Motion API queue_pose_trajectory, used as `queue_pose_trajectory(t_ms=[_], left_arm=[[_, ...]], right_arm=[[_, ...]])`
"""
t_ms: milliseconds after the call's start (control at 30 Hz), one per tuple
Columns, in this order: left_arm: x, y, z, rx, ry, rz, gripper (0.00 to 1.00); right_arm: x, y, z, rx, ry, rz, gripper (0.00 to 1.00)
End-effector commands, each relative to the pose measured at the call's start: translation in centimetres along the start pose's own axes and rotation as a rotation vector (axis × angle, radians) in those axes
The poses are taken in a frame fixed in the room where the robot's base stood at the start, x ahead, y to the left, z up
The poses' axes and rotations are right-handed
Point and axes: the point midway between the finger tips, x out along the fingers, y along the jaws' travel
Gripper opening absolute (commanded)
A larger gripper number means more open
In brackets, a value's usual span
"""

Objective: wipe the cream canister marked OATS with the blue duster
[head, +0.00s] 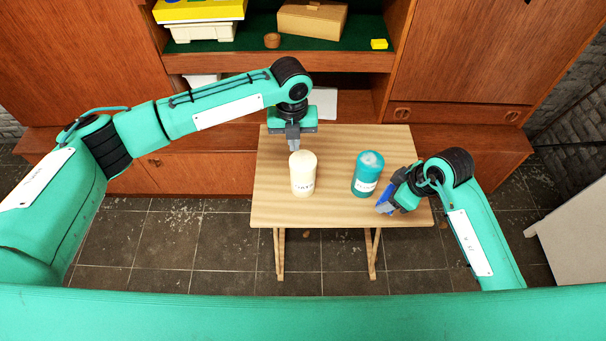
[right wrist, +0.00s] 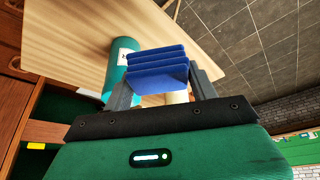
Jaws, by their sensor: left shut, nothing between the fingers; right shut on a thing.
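The cream canister (head: 302,173) stands upright on the wooden table, with a white label on its front whose text is too small to read. My left gripper (head: 293,146) is shut and empty, just behind and above the cream canister's top; I cannot tell if it touches. My right gripper (head: 385,203) is shut on the blue duster (head: 386,205), near the table's front right. In the right wrist view the blue duster (right wrist: 158,72) shows as stacked blue layers between the fingers. A sliver of the cream canister (right wrist: 177,97) shows behind it.
A teal canister (head: 367,174) with a white label stands between the cream canister and my right gripper. The wooden table (head: 272,205) is clear at its left. A wall unit (head: 470,60) behind holds a box (head: 312,20) and a small yellow block (head: 379,44).

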Motion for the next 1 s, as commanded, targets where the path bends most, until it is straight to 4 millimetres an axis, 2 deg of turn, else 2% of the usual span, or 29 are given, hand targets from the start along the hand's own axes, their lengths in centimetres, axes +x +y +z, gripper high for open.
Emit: queue_pose_trajectory(t_ms=[133,267,700,1000], left_arm=[[-0.3,0.6,0.7,0.021,-0.001,0.016,0.00],[0.3,0.6,0.8,0.025,-0.001,0.018,0.00],[4.4,0.7,0.8,0.023,-0.003,0.016,0.00],[4.5,0.7,0.7,0.023,-0.002,0.016,0.00]], right_arm=[[0.1,0.0,0.1,0.000,0.000,0.000,0.40],[0.7,0.0,0.3,0.000,0.000,0.000,0.40],[4.2,0.0,1.7,0.000,0.000,0.000,0.40],[4.3,0.0,1.8,0.000,0.000,0.000,0.40]])
